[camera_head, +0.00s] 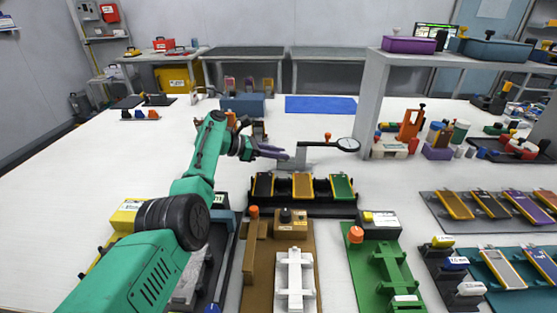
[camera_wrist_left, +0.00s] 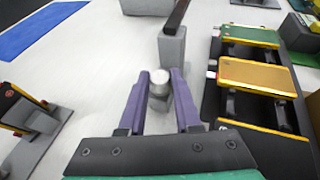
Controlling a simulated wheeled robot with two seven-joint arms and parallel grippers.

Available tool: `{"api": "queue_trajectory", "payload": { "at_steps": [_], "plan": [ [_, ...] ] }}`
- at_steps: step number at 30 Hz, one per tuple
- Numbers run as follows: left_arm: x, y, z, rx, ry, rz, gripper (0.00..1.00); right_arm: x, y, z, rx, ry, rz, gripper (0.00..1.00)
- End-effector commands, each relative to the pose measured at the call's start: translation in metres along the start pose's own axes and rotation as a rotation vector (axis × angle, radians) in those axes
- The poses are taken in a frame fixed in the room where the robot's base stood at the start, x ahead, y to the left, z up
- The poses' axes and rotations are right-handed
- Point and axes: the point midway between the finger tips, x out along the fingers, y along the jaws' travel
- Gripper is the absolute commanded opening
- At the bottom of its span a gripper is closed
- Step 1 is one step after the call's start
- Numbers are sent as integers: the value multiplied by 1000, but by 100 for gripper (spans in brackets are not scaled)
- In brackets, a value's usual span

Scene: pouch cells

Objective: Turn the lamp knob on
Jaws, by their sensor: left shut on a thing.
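The lamp's grey post (camera_wrist_left: 172,50) carries a dark arm in the left wrist view. A pale round lamp knob (camera_wrist_left: 159,77) sits on a small grey mount just in front of the post. My left gripper (camera_head: 285,154) reaches to the lamp's base from the left. Its purple fingers (camera_wrist_left: 159,82) are on both sides of the knob, shut on it. In the head view the fingers hide the knob. My right gripper does not show.
A rack of pouch cells (camera_head: 302,187) stands just in front of the lamp and to the right in the wrist view (camera_wrist_left: 255,75). A blue mat (camera_head: 320,104) lies behind. A grey shelf post (camera_head: 372,100) stands right of the lamp. White table is bare at the left.

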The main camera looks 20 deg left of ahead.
Motion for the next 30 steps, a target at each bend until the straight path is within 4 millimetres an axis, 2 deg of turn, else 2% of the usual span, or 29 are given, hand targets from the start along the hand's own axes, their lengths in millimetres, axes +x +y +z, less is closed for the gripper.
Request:
{"api": "queue_trajectory", "payload": {
  "at_steps": [4, 5, 6, 7, 16, 20, 25, 30],
  "plan": [
    [0, -1, 0, -2, 2, -1, 0, -1, 0, 0, 0, 0, 0, 50],
    [0, -1, 0, -2, 2, -1, 36, -1, 0, 0, 0, 0, 0, 50],
    [0, -1, 0, -2, 2, -1, 51, -1, 0, 0, 0, 0, 0, 50],
    [0, -1, 0, -2, 2, -1, 62, -1, 0, 0, 0, 0, 0, 50],
    [0, 0, 0, -2, 2, 0, 62, -2, 0, 0, 0, 0, 0, 50],
    [-7, 0, 3, -2, 1, -1, 62, -9, 0, -1, 0, 0, 0, 50],
    [-38, 0, 6, -3, 2, 4, 62, -31, 0, -3, 0, 0, 0, 50],
    [-89, 1, 1, -1, 2, 5, 62, -34, 0, -3, 0, 0, 0, 50]
  ]
}}
